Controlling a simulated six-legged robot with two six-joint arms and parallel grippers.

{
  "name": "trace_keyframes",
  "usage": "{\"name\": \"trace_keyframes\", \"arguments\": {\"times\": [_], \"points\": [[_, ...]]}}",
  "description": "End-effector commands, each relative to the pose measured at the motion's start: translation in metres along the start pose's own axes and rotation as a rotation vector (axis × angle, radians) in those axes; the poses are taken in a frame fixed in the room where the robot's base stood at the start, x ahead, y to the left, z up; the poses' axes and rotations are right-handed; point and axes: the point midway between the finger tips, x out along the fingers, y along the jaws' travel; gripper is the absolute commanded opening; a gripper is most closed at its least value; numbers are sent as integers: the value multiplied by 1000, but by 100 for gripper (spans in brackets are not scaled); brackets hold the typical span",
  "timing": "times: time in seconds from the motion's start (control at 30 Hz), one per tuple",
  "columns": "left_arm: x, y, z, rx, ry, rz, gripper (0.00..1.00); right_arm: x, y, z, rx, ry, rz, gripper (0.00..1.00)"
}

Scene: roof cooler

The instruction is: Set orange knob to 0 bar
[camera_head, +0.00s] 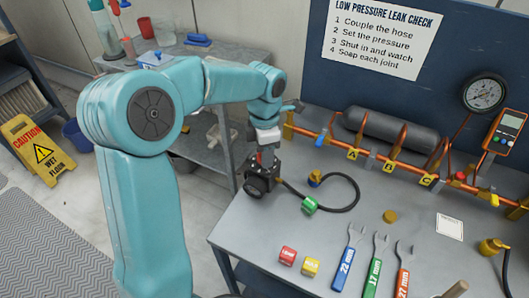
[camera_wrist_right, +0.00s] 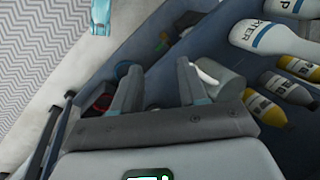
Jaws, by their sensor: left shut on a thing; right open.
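A black regulator-like device (camera_head: 258,187) with a round face stands at the left corner of the grey workbench (camera_head: 330,218). My left gripper (camera_head: 264,157) reaches down onto its top and is shut there on the orange knob, which is mostly hidden. A small red-orange patch shows between the fingers. The dial marks are too small to read. A black hose with a green fitting (camera_head: 309,205) lies beside the device. My right gripper (camera_wrist_right: 160,85) is open and empty in the right wrist view, away from the knob, above a dark blue shelf.
A copper pipe manifold (camera_head: 400,160) with a grey cylinder and a pressure gauge (camera_head: 484,93) lines the bench's back. Several wrenches (camera_head: 376,265) and red and yellow blocks lie in front.

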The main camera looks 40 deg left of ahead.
Motion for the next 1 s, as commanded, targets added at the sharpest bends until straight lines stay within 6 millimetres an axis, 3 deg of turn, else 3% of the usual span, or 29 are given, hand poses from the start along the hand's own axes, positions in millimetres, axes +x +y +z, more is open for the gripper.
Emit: {"name": "trace_keyframes", "arguments": {"times": [0.53, 0.57, 0.6, 0.63, 1.0], "points": [[0, 0, 0, -24, 1, 0, 11, 1, 0, 0, 0, 0, 0, 43], [0, 0, 0, -24, 1, 0, 48, 1, 0, 0, 0, 0, 0, 43], [0, 0, 0, -24, 1, 0, 61, 1, 0, 0, 0, 0, 0, 43], [0, 0, 0, -24, 1, 0, 67, 1, 0, 0, 0, 0, 0, 43], [-7, 0, 0, -24, 0, 1, 67, 0, 0, 0, 0, 0, 0, 43]]}}
